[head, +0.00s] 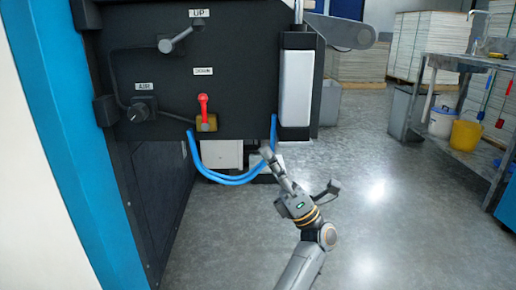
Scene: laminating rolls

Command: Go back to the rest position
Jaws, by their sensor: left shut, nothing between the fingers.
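The dark panel carries a red lever (204,108), a black AIR knob (140,111) and an UP lever (176,40). A metal table (465,63) with yellow bucket (465,135) stands right. Pale stacks (425,45) stand behind. The grey floor (400,220) between is clear.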

